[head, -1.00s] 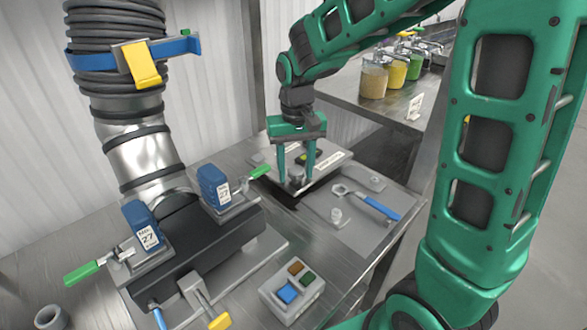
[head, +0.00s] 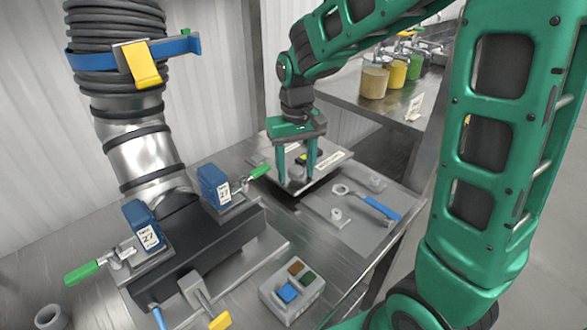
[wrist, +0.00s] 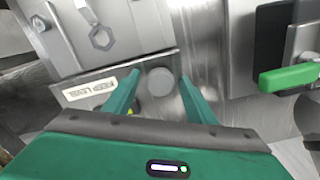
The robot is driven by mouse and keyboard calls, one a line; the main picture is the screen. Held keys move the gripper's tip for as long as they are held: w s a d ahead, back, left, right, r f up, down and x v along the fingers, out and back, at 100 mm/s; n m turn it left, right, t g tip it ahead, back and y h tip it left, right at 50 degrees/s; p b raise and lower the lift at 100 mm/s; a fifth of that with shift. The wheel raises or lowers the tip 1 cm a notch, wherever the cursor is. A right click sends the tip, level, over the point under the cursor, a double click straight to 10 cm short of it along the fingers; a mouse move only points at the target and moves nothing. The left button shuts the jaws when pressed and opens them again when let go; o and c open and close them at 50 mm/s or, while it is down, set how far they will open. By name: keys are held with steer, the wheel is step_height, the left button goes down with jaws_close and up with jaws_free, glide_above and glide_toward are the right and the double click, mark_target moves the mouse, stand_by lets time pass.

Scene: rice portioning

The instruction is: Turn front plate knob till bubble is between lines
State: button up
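The front plate (wrist: 75,98) is a grey metal plate with a white label (wrist: 97,91) that seems to read FEED LEVEL. A round grey knob (wrist: 160,82) stands at its edge. In the wrist view my gripper (wrist: 160,80) has its fingers apart, one on each side of the knob, with a visible gap to both. In the head view my gripper (head: 297,179) points down over the plate, fingers spread. A yellow-green bubble vial (head: 301,158) shows behind the fingers. In the wrist view it is mostly hidden by the left finger. I cannot make out the bubble or lines.
A wrench with a blue handle (head: 380,207) lies on the grey mat (head: 345,230) to the right. A green-handled clamp (head: 259,171) is close on the left. A button box (head: 291,290) stands in front. Jars (head: 374,82) stand on the back table.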

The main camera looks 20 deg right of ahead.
mark_target(296, 169)
step_height(296, 169, up, 11)
steer(key=shift+f, duration=0.15)
stand_by(0.5)
stand_by(0.4)
steer(key=s+d+f+m, duration=0.3)
steer(key=s+d, duration=0.5)
steer(key=s, duration=0.4)
steer(key=s+d+f+m, duration=0.3)
steer(key=s+d, duration=0.6)
steer(key=s, duration=0.4)
steer(key=shift+s+f, duration=0.25)
steer(key=shift+f, duration=0.4)
